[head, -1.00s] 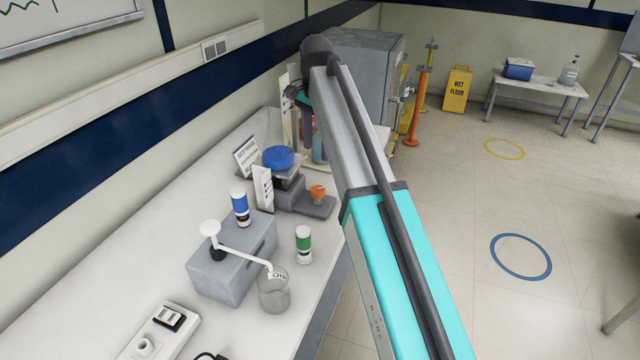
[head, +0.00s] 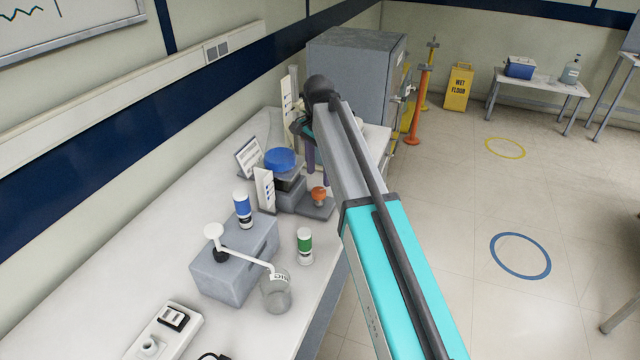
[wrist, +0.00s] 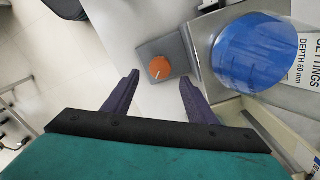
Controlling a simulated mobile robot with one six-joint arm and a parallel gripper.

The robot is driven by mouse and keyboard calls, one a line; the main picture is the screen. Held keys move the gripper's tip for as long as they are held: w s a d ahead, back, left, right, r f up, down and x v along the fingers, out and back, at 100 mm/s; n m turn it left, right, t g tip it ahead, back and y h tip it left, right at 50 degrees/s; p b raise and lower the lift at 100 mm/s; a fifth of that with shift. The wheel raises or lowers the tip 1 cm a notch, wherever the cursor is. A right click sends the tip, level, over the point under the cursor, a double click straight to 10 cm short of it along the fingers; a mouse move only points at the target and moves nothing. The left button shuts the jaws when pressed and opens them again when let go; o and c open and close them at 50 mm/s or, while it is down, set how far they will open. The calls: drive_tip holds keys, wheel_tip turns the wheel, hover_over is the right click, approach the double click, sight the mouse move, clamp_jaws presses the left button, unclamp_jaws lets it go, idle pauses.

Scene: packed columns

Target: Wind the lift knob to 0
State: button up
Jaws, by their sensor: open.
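The orange knob (head: 318,193) sits on a grey plate (head: 316,208) on the bench, beside a grey device with a blue round top (head: 280,159). In the wrist view the knob (wrist: 159,68) has a pale pointer line; I cannot read any scale marks around it. My gripper (wrist: 158,80) is open, its two purple fingers apart, with the knob between and just beyond the tips as seen in that view. Nothing is between the fingers.
A settings card (wrist: 309,55) reading "DEPTH 60 mm" stands by the blue top. A large grey cabinet (head: 350,75) stands behind.

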sight(319, 190)
drive_tip(key=shift+f+p, duration=0.65)
drive_tip(key=shift+f, duration=2.2)
drive_tip(key=c, duration=1.1)
drive_tip(key=shift+o, duration=0.2)
